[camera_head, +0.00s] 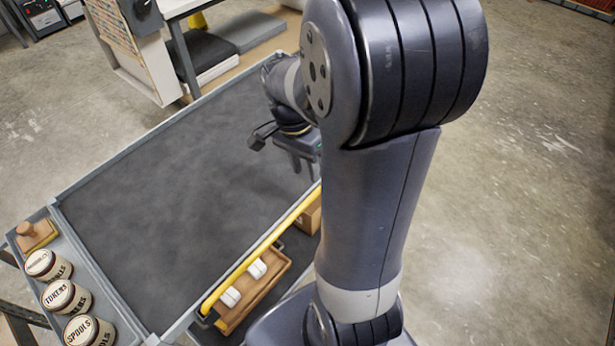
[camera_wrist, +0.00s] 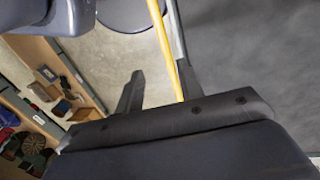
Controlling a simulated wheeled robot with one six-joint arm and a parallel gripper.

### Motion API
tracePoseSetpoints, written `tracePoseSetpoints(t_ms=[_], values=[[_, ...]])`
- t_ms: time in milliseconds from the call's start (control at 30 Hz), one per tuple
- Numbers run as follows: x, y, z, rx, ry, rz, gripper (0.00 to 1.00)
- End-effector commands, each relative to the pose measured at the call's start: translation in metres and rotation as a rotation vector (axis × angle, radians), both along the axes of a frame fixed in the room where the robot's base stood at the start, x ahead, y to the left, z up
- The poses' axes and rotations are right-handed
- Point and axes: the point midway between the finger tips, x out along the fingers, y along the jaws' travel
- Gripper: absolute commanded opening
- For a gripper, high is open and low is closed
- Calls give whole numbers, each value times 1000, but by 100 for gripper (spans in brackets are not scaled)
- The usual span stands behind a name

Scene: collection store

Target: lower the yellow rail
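The yellow rail (camera_head: 262,248) is a long bar running along the near edge of the dark-topped table (camera_head: 150,210). It stands at about the height of the tabletop edge. My gripper (camera_head: 303,168) points down over the far end of the rail, partly hidden behind my own arm. In the wrist view, my gripper (camera_wrist: 160,82) is open, with its two dark fingers spread apart. The yellow rail (camera_wrist: 166,45) passes between them, closer to the right finger. I see no grip on it, and I cannot tell whether a finger touches it.
A wooden tray (camera_head: 255,290) with white items sits below the rail, beside a cardboard box (camera_head: 308,215). Labelled round tins (camera_head: 66,296) and a wooden stamp (camera_head: 36,234) stand on the left side shelf. The tabletop is bare. Open concrete floor (camera_head: 540,190) lies to the right.

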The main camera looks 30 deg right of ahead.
Motion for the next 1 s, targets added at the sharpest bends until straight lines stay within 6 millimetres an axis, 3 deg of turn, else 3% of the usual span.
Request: tracePoseSetpoints(t_ms=[200,400,800,1000], values=[[8,3,42,0,-4,0,36],[11,4,59,-1,-1,0,36],[11,4,60,0,1,0,36],[7,3,40,1,6,-1,36]])
